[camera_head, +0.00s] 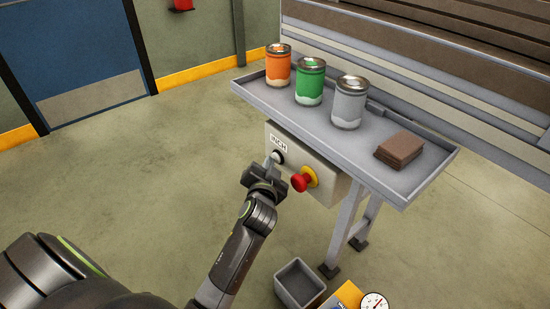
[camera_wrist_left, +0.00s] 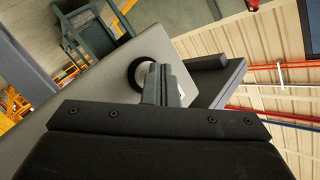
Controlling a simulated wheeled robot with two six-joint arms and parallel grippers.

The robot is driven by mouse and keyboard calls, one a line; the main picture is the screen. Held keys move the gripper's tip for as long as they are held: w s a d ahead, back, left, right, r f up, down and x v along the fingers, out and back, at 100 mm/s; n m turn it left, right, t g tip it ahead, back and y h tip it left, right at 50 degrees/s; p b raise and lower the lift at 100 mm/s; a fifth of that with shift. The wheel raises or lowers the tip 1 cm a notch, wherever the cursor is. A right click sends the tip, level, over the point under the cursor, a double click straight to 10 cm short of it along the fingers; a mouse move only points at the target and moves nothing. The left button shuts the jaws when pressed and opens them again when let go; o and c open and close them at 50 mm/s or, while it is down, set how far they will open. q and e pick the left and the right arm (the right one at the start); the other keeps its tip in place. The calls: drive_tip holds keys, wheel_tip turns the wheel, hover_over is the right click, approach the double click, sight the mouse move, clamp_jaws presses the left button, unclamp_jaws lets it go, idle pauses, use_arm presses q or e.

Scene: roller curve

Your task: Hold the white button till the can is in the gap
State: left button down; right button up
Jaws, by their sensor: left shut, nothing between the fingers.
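The white button (camera_wrist_left: 146,70) sits in a black ring on the face of a light grey control box (camera_head: 325,184). In the head view the button is mostly covered by my left gripper (camera_head: 271,161). That gripper is shut and empty, its fingertips at the button; I cannot tell whether they press it. In the left wrist view the closed fingers (camera_wrist_left: 166,84) overlap the ring's right side. An orange can (camera_head: 278,68), a green can (camera_head: 310,84) and a grey can (camera_head: 348,104) stand upright on a grey tray table (camera_head: 325,134). I cannot make out which gap is meant.
A red mushroom button (camera_head: 299,183) on a yellow base is close to the right of my left gripper. A brown block (camera_head: 399,149) lies at the tray's right. A grey bin (camera_head: 299,284) and a dial gauge (camera_head: 374,303) are below. Floor to the left is clear.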

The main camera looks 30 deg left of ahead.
use_arm(q)
drive_tip(key=shift+s+a, duration=0.25)
drive_tip(key=shift+s, duration=0.3)
drive_tip(key=shift+s+a+p, duration=0.3)
drive_tip(key=shift+s, duration=0.45)
drive_tip(key=shift+s+a+p, duration=0.3)
drive_tip(key=shift+s+a, duration=0.05)
drive_tip(key=shift+s, duration=0.45)
drive_tip(key=shift+s+a+p, duration=0.3)
drive_tip(key=shift+s, duration=0.45)
